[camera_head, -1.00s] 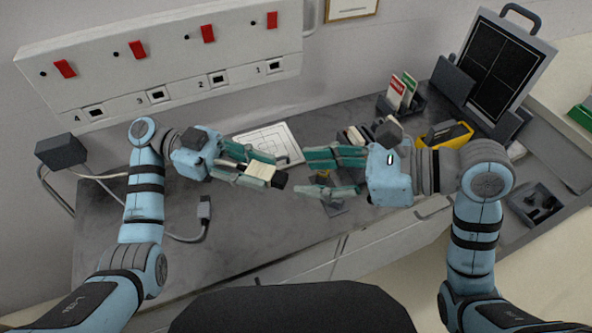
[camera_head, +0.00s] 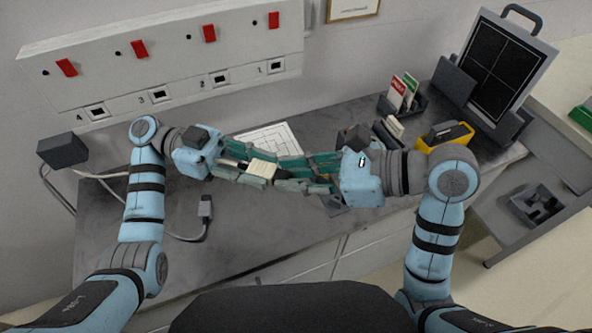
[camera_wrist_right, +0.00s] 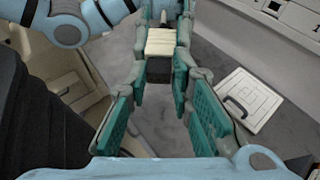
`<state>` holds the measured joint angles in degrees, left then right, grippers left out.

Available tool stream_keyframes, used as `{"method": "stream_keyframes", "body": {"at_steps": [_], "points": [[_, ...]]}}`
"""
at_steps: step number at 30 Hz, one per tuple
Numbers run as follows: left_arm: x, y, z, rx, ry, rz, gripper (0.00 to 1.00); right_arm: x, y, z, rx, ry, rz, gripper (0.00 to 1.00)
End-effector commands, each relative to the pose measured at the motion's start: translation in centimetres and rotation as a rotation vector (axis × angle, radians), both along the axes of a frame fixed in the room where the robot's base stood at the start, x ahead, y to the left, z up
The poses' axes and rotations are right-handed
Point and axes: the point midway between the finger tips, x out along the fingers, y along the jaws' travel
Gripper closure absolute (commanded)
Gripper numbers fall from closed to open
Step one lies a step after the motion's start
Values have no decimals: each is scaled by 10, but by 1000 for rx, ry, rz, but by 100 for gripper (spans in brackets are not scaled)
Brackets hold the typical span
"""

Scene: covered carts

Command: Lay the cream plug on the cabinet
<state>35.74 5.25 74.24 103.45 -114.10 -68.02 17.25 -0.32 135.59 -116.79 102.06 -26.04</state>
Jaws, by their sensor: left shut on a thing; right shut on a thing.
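The cream plug (camera_head: 262,169) is a pale block with a dark end, held above the grey-topped cabinet (camera_head: 240,235). My left gripper (camera_head: 268,172) is shut on it from the left. My right gripper (camera_head: 284,172) reaches in from the right and is shut on its dark end. In the right wrist view, the cream plug (camera_wrist_right: 160,43) lies at the far end between both sets of teal finger pads. The fingers overlap in the head view and hide part of the plug.
A white square board (camera_head: 268,138) lies behind the grippers. A numbered socket panel (camera_head: 180,75) is on the wall. A grey connector on a cable (camera_head: 205,208) lies front left. A yellow case (camera_head: 455,133) and card holder (camera_head: 405,100) stand right.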

Motion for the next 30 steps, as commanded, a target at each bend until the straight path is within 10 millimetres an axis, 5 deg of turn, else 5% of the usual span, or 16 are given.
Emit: {"method": "stream_keyframes", "body": {"at_steps": [10, 11, 14, 30], "points": [[-5, 0, 0, -7, -1, -21, 100, 5, -2, 1, 0, -5, -18, 100], [-5, 0, 0, -7, -1, -21, 100, 5, -2, 1, 0, -4, -18, 72], [-5, 0, 0, -6, -1, -20, 100, 5, -1, 1, 0, -4, -16, 57], [-3, 0, 0, -2, -1, -13, 100, 2, -8, 2, -3, -6, -13, 57]]}}
